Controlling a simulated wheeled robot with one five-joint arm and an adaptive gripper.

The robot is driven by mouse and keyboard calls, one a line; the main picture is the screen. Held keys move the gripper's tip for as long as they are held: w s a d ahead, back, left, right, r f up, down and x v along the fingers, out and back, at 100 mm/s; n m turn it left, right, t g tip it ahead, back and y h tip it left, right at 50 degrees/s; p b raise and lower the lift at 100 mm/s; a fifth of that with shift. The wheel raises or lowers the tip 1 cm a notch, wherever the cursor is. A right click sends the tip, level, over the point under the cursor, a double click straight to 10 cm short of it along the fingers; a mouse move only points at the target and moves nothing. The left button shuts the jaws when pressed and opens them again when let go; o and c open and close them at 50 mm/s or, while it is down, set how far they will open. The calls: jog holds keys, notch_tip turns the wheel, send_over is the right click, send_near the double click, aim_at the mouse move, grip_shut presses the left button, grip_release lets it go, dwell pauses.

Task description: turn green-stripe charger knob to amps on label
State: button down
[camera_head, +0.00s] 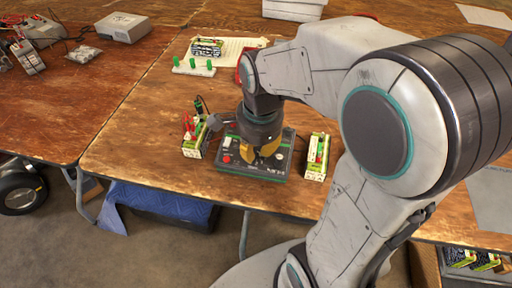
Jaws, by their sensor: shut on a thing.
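The dark charger (253,175) with a green stripe along its front edge sits on the wooden table. A red button and pale markings show on the left of its top face. My gripper (258,156) points down onto the charger's top, its yellow-orange fingers shut at the knob, which they largely hide. The knob's pointer and setting cannot be made out. A battery pack with a pale, green-striped label (317,156) stands just right of the charger. Another labelled pack (194,142) with red and green parts stands to its left. The label print is too small to read.
A rack with green pegs (194,68), another pack (207,47) and a paper sheet (243,45) lie behind. A grey box (123,27) and cabled gear are at the far left. My arm covers the right side. The table left of the charger is mostly bare.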

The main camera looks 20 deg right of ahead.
jog(key=shift+m, duration=1.6)
jog(key=c, duration=1.4)
grip_release()
